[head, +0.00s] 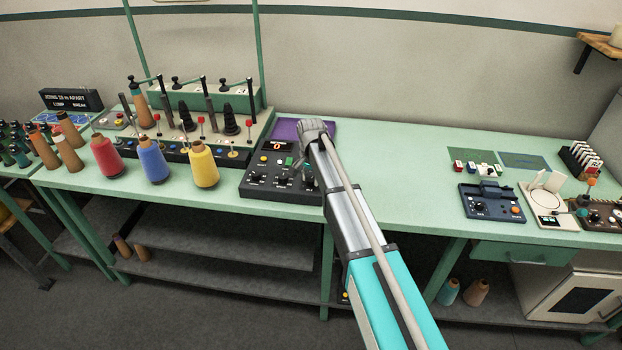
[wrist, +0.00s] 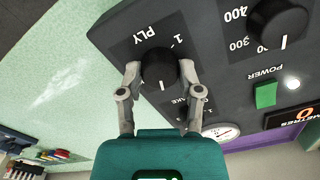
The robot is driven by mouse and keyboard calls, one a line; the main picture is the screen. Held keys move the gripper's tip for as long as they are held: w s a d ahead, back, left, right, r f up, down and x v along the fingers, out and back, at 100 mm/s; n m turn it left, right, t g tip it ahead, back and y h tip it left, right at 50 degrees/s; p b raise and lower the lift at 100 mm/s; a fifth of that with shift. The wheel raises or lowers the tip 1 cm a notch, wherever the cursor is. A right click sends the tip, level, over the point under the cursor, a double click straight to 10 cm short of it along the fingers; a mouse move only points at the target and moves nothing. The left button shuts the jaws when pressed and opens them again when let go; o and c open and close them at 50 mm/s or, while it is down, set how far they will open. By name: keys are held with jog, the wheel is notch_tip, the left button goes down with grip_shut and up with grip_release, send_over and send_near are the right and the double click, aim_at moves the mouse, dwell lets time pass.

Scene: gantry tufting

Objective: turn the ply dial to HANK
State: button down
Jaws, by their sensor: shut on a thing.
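The ply dial (wrist: 158,66) is a round black knob on a dark control panel (wrist: 110,40), under the word PLY, which appears rotated. A "1" mark shows beside it. Its white pointer line points towards the bottom of the wrist view. No HANK label is readable; my gripper may cover part of the scale. My gripper (wrist: 160,75) has one grey finger on each side of the knob and is shut on it.
Another black dial (wrist: 278,22) marked 300 and 400, a green power button (wrist: 265,95) and a gauge (wrist: 220,131) are close by. Red (head: 106,157), blue (head: 153,161) and yellow (head: 203,167) cones stand to the left.

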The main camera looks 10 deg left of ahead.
jog(key=m, duration=0.4)
jog(key=shift+m, duration=2.3)
jog(key=shift+c, duration=1.3)
grip_release()
jog(key=shift+n, duration=0.4)
